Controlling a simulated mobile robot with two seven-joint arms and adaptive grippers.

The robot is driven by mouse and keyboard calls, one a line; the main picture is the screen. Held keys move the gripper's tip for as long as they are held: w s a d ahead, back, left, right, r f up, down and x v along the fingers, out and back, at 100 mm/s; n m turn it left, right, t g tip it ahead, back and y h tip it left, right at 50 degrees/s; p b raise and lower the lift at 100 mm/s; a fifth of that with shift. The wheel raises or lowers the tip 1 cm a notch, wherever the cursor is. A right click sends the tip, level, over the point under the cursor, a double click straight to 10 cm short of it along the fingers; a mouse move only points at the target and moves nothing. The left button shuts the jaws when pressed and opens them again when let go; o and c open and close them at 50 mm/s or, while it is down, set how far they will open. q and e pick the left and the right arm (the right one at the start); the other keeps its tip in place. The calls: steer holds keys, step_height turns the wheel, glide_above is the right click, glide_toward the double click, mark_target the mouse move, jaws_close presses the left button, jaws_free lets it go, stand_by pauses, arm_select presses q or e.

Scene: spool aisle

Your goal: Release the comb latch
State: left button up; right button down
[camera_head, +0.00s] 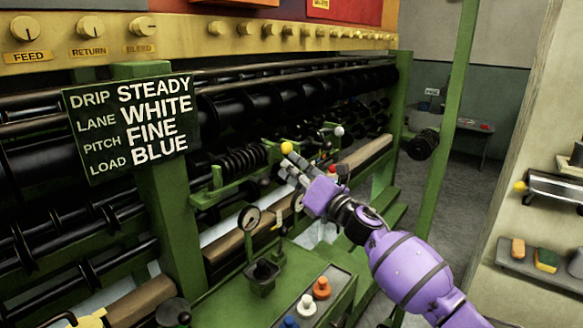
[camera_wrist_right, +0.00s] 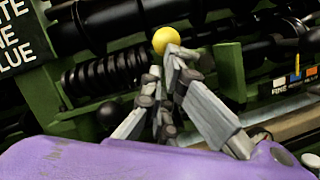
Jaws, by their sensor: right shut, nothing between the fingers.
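A yellow ball knob (camera_head: 286,147) stands at the green bracket of the machine, beside a dark coiled comb-like roller (camera_head: 243,162). I take the knob to be the comb latch's handle, but no label confirms it. My purple right gripper (camera_head: 290,167) is shut and empty, its fingertips just below the knob. In the right wrist view the knob (camera_wrist_right: 166,40) sits right above the closed fingertips (camera_wrist_right: 167,73), and the coils (camera_wrist_right: 105,72) lie to the left. I cannot tell whether the fingers touch the knob. The latch body is hidden behind the fingers.
A sign (camera_head: 130,122) reads drip steady, lane white, pitch fine, load blue. A white ball (camera_head: 339,131) and a red knob (camera_head: 332,170) stand nearby. A gauge (camera_head: 249,218) and a green panel with orange, white and blue knobs (camera_head: 322,288) lie below. Open floor is at right.

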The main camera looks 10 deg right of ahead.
steer(key=shift+r+m+h+p, duration=0.3)
steer(key=shift+r+m+p, duration=0.2)
steer(key=shift+m, duration=0.2)
steer(key=shift+r, duration=0.25)
stand_by(0.4)
steer(key=shift+r+p, duration=0.1)
steer(key=shift+p, duration=0.2)
stand_by(0.4)
steer(key=shift+r, duration=0.2)
stand_by(1.2)
stand_by(0.4)
steer(key=shift+f, duration=0.15)
stand_by(0.8)
